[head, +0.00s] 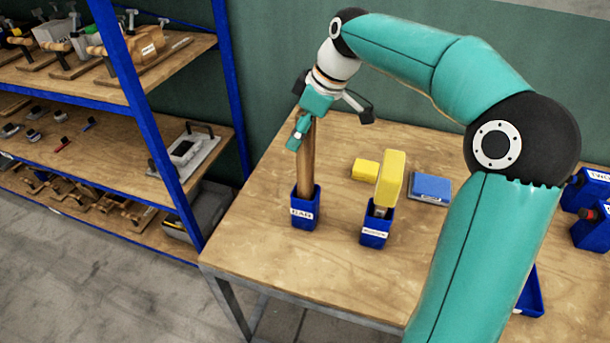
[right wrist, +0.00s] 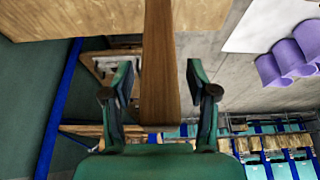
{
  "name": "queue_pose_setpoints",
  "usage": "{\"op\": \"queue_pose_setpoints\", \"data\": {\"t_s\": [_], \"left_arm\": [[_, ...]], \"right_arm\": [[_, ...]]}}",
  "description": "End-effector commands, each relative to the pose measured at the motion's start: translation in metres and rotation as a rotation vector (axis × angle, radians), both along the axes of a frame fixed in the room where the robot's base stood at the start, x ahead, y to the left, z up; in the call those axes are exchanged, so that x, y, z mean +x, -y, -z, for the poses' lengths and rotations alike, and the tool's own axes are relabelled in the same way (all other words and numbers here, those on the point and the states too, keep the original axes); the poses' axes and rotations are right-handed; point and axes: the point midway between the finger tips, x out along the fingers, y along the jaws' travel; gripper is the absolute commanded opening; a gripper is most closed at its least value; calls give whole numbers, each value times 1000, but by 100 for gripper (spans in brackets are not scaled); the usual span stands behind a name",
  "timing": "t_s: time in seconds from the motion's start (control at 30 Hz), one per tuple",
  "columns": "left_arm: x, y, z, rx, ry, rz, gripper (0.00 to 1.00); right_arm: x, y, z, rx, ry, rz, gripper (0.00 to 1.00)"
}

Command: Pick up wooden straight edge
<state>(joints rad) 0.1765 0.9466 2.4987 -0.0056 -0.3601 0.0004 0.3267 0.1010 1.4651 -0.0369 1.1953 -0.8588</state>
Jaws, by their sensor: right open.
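The wooden straight edge (head: 306,165) stands upright in a blue holder (head: 305,212) with a white label, near the left side of the table. My right gripper (head: 328,122) is open at its upper end. In the right wrist view the straight edge (right wrist: 160,60) runs between the two spread fingers, with a gap visible on each side. The top end of the straight edge is hidden behind the gripper in the head view. My left gripper is not in view.
A second blue holder (head: 376,228) with a yellow block (head: 390,178) stands right of the first. A blue-framed shelf (head: 150,140) stands left. The table's front left is clear.

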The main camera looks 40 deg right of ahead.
Motion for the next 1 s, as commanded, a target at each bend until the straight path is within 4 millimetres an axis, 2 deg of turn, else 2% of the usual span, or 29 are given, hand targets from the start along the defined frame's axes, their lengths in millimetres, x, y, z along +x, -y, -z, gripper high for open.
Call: {"op": "queue_pose_setpoints", "data": {"t_s": [0.17,0.53,1.0], "left_arm": [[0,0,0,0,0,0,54],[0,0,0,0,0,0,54],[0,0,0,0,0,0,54]], "right_arm": [[0,0,0,0,0,1,58],[0,0,0,0,0,1,0],[0,0,-2,0,1,0,0]]}}
